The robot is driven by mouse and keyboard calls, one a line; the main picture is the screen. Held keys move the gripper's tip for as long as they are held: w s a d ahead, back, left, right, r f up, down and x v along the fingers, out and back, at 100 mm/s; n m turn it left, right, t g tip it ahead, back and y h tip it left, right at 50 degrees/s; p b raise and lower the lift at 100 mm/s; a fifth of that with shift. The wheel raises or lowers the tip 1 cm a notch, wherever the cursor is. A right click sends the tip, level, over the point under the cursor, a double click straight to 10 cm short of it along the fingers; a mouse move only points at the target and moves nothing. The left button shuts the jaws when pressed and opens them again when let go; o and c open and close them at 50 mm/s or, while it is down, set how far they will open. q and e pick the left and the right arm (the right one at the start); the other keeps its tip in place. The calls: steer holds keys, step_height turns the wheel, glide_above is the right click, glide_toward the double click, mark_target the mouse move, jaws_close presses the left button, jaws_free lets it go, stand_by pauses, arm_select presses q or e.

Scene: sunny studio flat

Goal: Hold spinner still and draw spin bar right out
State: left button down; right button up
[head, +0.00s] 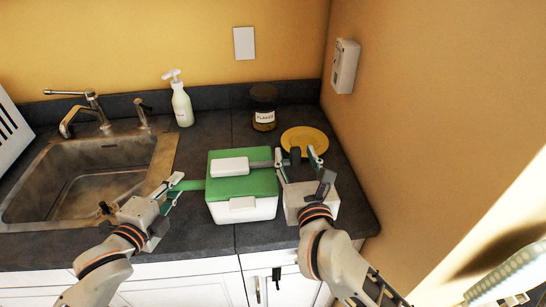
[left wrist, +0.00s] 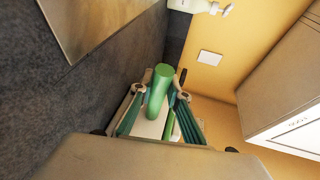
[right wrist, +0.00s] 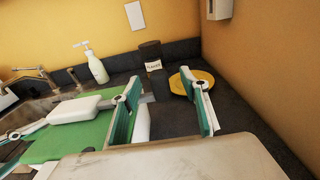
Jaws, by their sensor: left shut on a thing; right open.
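The spinner (head: 262,184) is a white box with a green top, standing on the dark counter. A white block (head: 230,167) sits on its top. My left gripper (head: 174,187) is shut on the green handle (head: 193,185) at the spinner's left side; the handle shows as a green cylinder (left wrist: 157,95) between the fingers in the left wrist view. A grey spin bar (head: 262,164) sticks out to the right of the spinner. My right gripper (head: 296,160) is open at its outer end.
A yellow plate (head: 305,138) lies just behind my right gripper, with a dark-lidded jar (head: 264,108) behind the spinner. A white pump bottle (head: 182,105) stands beside the sink (head: 95,180). The wall (head: 420,110) bounds the counter at right.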

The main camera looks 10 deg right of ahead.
steer(key=shift+s+r, duration=0.15)
steer(key=shift+s, duration=2.9)
arm_select(q)
steer(key=c, duration=1.8)
jaws_free()
steer(key=shift+c, duration=0.2)
steer(key=shift+s, duration=0.1)
steer(key=v, duration=1.1)
steer(key=shift+s, duration=0.4)
steer(key=shift+a+r, duration=0.1)
steer(key=o, duration=0.5)
steer(key=shift+c, duration=0.2)
